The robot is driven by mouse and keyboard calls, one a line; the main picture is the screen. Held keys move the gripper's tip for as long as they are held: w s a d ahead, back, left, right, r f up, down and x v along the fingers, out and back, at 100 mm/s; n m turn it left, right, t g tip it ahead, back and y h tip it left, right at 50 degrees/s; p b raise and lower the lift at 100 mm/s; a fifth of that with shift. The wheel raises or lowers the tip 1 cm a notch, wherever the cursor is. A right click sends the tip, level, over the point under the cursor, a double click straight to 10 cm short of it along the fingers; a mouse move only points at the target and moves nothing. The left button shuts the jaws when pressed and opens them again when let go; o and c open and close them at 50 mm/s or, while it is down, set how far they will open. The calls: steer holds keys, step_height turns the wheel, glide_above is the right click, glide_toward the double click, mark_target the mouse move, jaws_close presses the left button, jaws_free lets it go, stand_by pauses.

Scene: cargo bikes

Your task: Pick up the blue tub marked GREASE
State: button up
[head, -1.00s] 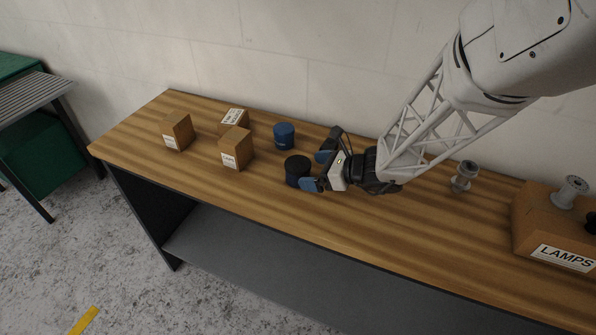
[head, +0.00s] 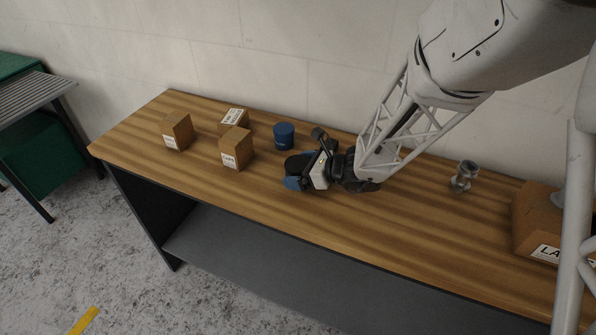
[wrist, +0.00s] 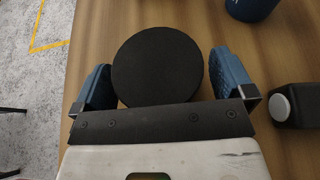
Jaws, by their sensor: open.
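A blue tub (head: 284,136) stands upright on the wooden bench near the wall; no marking on it is readable. In the wrist view part of this blue tub (wrist: 250,7) shows at the top right, outside my fingers. A black round tub (head: 294,163) stands nearer the bench front. My gripper (head: 306,163) is open around the black tub. In the wrist view the black tub's round top (wrist: 157,66) lies between the two blue finger pads of my gripper (wrist: 164,80), with a small gap on the right. Contact on the left cannot be told.
Several cardboard boxes (head: 237,149) with labels stand on the bench (head: 230,195) to the left. A metal spool (head: 464,176) and a large labelled box (head: 530,222) are to the right. The wall (head: 260,60) is close behind the blue tub. The bench front is clear.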

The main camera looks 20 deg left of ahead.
mark_target(300, 164)
steer(key=c, duration=1)
steer(key=shift+c, duration=0.2)
steer(key=shift+r, duration=0.15)
steer(key=shift+r, duration=0.7)
step_height(300, 164, up, 2)
steer(key=shift+r, duration=0.1)
steer(key=s+d, duration=0.3)
steer(key=s, duration=0.1)
steer(key=s+d, duration=0.3)
steer(key=s, duration=0.1)
steer(key=s+d+r, duration=0.1)
steer(key=s+d, duration=0.3)
steer(key=shift+s, duration=0.2)
